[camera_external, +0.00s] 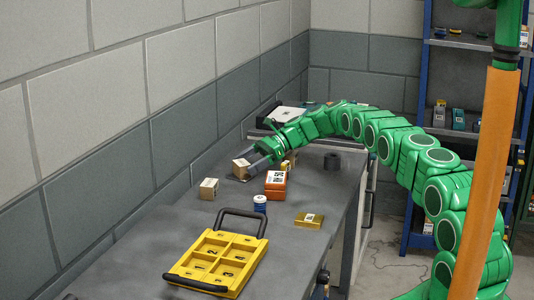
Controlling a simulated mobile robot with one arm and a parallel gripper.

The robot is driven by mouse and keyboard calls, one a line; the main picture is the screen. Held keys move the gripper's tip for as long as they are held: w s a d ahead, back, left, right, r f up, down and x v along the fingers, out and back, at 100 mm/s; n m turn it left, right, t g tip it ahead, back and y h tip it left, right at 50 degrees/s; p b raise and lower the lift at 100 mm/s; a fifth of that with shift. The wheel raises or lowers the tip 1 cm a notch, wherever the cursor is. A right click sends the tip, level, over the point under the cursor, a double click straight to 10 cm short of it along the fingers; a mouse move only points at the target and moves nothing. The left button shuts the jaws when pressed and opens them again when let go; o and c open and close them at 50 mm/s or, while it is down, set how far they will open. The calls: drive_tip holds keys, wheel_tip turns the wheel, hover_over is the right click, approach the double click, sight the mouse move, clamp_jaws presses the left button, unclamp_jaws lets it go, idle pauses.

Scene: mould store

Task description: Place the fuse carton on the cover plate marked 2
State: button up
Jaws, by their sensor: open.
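My gripper (257,168) is open at the far part of the grey bench, its fingers pointing left at a small brown carton (240,166). The fingertips are close to this carton; I cannot tell whether they touch it. A second brown carton (208,189) with a pale label stands nearer, left of my gripper. I cannot tell from the labels which is the fuse carton. A yellow tray (188,271) with black handles lies at the near end of the bench. It has several yellow cover plates with dark markings, too small to read surely, so the plate marked 2 is uncertain.
An orange box (275,184) with a white label, a blue-and-white spool (260,203) and a flat gold box (309,220) stand between my gripper and the tray. A block wall borders the bench on the left.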

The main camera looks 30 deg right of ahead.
drive_tip(key=v, duration=0.9)
drive_tip(key=shift+s+a+r, duration=0.1)
drive_tip(key=shift+r, duration=0.25)
drive_tip(key=s+a+r+n+g+h, duration=0.1)
drive_tip(key=s+a+r+n+h, duration=0.25)
drive_tip(key=s+r, duration=0.7)
drive_tip(key=s+a+r+n+g+h, duration=0.15)
drive_tip(key=s+r+n, duration=0.4)
drive_tip(key=s, duration=0.85)
drive_tip(key=s+d+n+h, duration=0.2)
drive_tip(key=s+d+n, duration=0.1)
drive_tip(key=s, duration=1.1)
drive_tip(key=s+d+n+h, duration=0.3)
drive_tip(key=s, duration=1.1)
drive_tip(key=s+d+f+n+h, duration=0.1)
drive_tip(key=s+d+n+h, duration=0.2)
drive_tip(key=s, duration=1.1)
drive_tip(key=shift+s+d+t, duration=0.2)
drive_tip(key=shift+d+t, duration=0.15)
drive_tip(key=shift+d, duration=0.15)
